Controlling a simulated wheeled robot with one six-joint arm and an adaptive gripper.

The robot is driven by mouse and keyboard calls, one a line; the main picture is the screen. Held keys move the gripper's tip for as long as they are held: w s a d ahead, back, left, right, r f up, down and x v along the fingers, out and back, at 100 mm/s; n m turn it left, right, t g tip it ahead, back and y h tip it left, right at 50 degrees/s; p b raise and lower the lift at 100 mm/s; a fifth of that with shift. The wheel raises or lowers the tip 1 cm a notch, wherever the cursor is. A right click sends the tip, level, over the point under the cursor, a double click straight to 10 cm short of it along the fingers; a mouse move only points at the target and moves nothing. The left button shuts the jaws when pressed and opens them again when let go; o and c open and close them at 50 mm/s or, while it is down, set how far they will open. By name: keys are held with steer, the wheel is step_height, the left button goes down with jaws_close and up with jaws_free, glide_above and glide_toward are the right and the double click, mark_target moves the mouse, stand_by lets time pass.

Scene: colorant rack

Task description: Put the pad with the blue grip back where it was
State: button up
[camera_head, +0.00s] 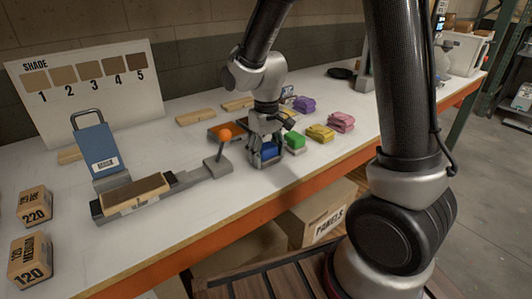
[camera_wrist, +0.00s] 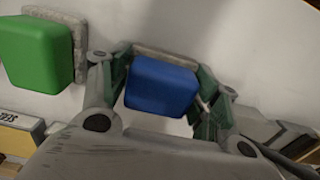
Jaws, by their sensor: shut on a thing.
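The pad with the blue grip (camera_head: 268,151) is between the fingers of my gripper (camera_head: 264,154) at the middle of the bench. In the wrist view the blue grip (camera_wrist: 162,87) fills the space between the two fingers of my gripper (camera_wrist: 165,88), which is shut on it. A pale pad edge shows behind the blue grip. The pad is at or close to the white bench top; I cannot tell whether it touches. A pad with a green grip (camera_wrist: 35,52) lies beside it, apart from my fingers; it also shows in the head view (camera_head: 294,141).
Pads with yellow (camera_head: 320,132), pink (camera_head: 341,121) and purple (camera_head: 304,104) grips lie farther right. A clamped board (camera_head: 137,193) and sandpaper blocks (camera_head: 34,206) are at left.

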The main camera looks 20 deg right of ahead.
mark_target(268, 146)
steer(key=shift+f, duration=0.1)
steer(key=o, duration=1)
steer(key=shift+c, duration=0.2)
step_height(268, 146, up, 12)
steer(key=shift+f, duration=0.2)
steer(key=shift+r, duration=0.35)
steer(key=s+d+r+m+t, duration=0.1)
steer(key=s+d+r+t, duration=0.1)
steer(key=s+d, duration=0.5)
steer(key=s+d+r+m+t, duration=0.2)
steer(key=s+d+r, duration=0.2)
steer(key=s+d, duration=0.4)
steer(key=s, duration=0.4)
steer(key=shift+r+m, duration=0.3)
steer(key=shift+r, duration=0.1)
